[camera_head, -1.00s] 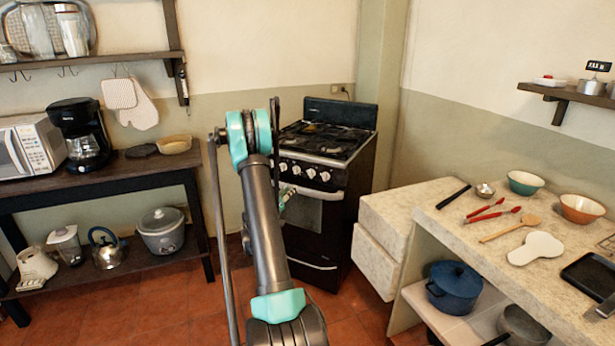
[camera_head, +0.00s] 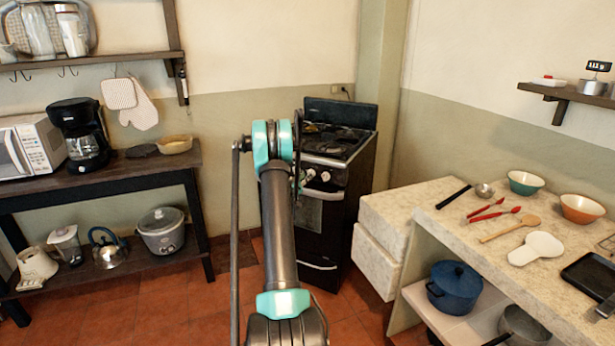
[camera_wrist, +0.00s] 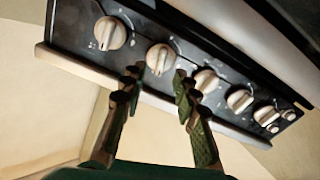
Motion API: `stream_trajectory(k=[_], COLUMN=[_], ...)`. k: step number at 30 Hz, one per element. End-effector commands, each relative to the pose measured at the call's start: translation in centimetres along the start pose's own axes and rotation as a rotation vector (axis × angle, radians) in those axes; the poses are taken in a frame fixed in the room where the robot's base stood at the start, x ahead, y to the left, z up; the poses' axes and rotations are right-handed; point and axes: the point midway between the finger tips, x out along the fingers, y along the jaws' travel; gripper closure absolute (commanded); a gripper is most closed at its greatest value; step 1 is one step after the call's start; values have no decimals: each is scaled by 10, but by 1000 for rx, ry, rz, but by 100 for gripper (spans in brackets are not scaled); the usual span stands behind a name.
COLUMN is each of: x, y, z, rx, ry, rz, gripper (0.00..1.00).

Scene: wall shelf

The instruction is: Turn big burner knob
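The black stove (camera_head: 325,215) stands in the back corner, with pale knobs along its front panel; two knobs (camera_head: 325,176) show to the right of my arm. In the wrist view the dark panel (camera_wrist: 75,25) runs tilted across the top and carries several round pale knobs. The second knob from the left (camera_wrist: 160,58) lies just beyond and between the fingertips of my gripper (camera_wrist: 158,74). The fingers are apart, with no clear contact on it. Which knob serves the big burner cannot be told. My arm hides the other knobs in the head view.
A stone counter (camera_head: 440,222) with bowls and utensils stands right of the stove. A dark wooden table (camera_head: 150,172) with a microwave and coffee maker stands at left. Open tiled floor (camera_head: 180,310) lies between.

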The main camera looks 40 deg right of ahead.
Motion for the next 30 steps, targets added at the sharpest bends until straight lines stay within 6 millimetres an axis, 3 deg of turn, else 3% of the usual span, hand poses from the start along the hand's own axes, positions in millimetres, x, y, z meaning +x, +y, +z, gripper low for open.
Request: stream_trajectory(k=[6, 17, 24, 30], x=[22, 26, 26, 26], y=[0, 0, 0, 0], z=[0, 0, 0, 0], rx=[0, 0, 0, 0], ry=[0, 0, 0, 0], rz=[0, -1, -1, 0], gripper=[70, 70, 100, 100])
